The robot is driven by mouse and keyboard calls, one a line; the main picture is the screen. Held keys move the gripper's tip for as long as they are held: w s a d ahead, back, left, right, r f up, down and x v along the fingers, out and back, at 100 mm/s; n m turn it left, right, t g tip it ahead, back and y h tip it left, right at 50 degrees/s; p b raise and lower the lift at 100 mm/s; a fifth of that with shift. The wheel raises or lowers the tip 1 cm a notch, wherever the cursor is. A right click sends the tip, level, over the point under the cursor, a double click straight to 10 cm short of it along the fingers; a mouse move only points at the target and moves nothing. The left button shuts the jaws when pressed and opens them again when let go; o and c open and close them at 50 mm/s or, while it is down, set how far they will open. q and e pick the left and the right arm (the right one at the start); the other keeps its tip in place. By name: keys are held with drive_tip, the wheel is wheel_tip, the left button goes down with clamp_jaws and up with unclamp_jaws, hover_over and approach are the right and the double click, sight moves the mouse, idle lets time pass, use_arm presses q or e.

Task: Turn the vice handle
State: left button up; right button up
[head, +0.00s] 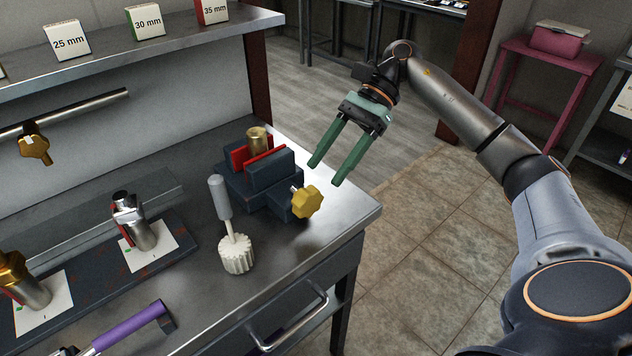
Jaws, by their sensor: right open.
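The vice (272,168) is a dark blue-grey block with red jaw faces near the right end of the workbench. A brass cylinder (257,138) stands upright between its jaws. The vice handle (306,201) is a yellow knob on the vice's front right side, near the bench edge. My right gripper (324,174) has two green fingers spread apart with nothing between them. It hangs above and to the right of the vice, apart from the handle in the picture. My left gripper is not in view.
A white brush with a grey handle (220,196) stands left of the handle. A purple-handled tool (128,328) lies at the front. Metal fittings (140,222) stand on white cards. A shelf (180,34) with size-labelled boxes runs above. Open floor (430,230) lies right of the bench.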

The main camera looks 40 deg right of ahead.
drive_tip(key=v, duration=0.6)
drive_tip(key=shift+d+r, duration=0.25)
drive_tip(key=shift+d, duration=0.05)
idle(0.6)
idle(0.3)
